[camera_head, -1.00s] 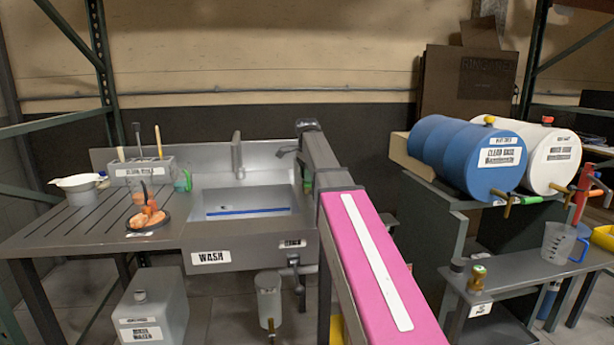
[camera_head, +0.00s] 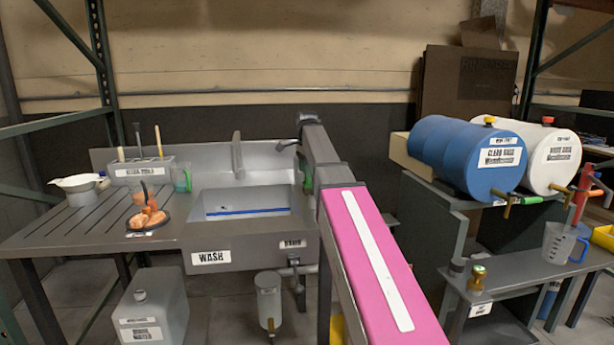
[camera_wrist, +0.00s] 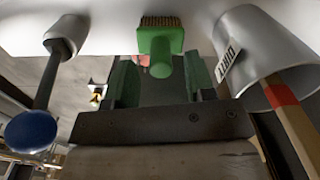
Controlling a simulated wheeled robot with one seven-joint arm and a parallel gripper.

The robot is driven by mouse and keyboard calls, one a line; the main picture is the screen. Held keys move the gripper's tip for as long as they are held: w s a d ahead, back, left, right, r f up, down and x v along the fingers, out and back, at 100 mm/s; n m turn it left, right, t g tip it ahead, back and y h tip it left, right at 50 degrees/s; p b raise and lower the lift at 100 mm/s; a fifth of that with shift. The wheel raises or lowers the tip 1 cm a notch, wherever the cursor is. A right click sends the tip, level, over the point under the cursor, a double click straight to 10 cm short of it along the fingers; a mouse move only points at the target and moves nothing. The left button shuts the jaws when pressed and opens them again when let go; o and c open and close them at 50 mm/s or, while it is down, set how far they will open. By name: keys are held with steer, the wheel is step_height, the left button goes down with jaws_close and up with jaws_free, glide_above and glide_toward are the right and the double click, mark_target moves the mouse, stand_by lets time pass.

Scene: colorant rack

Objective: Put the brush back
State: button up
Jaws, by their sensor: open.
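In the wrist view, the green brush (camera_wrist: 160,40) has a square head with brown bristles at the top, and a short rounded green handle points down toward my gripper (camera_wrist: 162,84). My gripper's two green fingers are spread, one on each side of the handle's line. The handle's end shows between or just beyond the fingertips, and I cannot tell whether they touch. In the head view, my arm reaches over the right side of the sink (camera_head: 212,256). A small green patch shows there, too small to tell whether it is brush or finger.
In the wrist view, a grey cup labelled DIRTY (camera_wrist: 228,62) holds a wooden handle (camera_wrist: 298,130) close on the right. A grey rod with a blue end (camera_wrist: 32,132) is at left. In the head view, a labelled tool holder (camera_head: 143,172) stands on the counter at left.

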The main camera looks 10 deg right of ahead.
step_height(320, 180, up, 10)
steer(key=shift+f, duration=0.15)
stand_by(1.2)
